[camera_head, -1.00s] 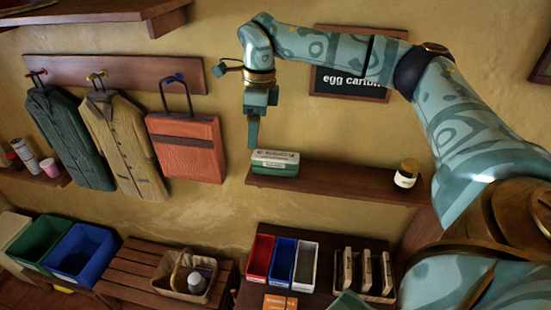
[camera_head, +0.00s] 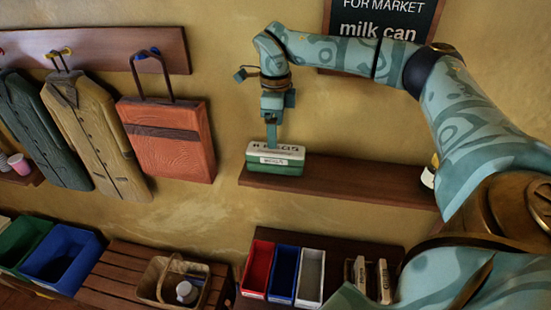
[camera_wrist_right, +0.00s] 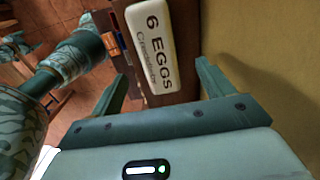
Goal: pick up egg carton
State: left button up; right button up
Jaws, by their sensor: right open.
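The egg carton (camera_head: 274,167) is a green box with a pale top and a white label. It rests on the left end of the brown wall shelf. My right gripper (camera_head: 272,138) points down just above it and partly in front of its back edge. In the right wrist view the carton's pale lid (camera_wrist_right: 152,45) reads "6 EGGS" and lies beyond and between the two spread fingers of my right gripper (camera_wrist_right: 160,75). The gripper is open and empty; I cannot tell whether a finger touches the carton. My left gripper is not in view.
The wall shelf (camera_head: 340,180) is bare right of the carton, up to a jar (camera_head: 428,177) partly hidden by my arm. A chalkboard sign (camera_head: 420,18) hangs above. An orange suitcase (camera_head: 165,140) hangs left. Red, blue and white bins (camera_head: 310,278) stand below.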

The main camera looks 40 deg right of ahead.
aim_at(275, 159)
jog(key=f, duration=0.4)
jog(key=shift+s+a+f, duration=0.15)
jog(key=shift+s+f, duration=0.05)
jog(key=shift+f, duration=0.1)
jog(key=shift+w+f, duration=0.1)
jog(key=shift+f, duration=0.15)
jog(key=shift+f+p, duration=0.65)
jog(key=shift+f, duration=2)
jog(key=c, duration=1.1)
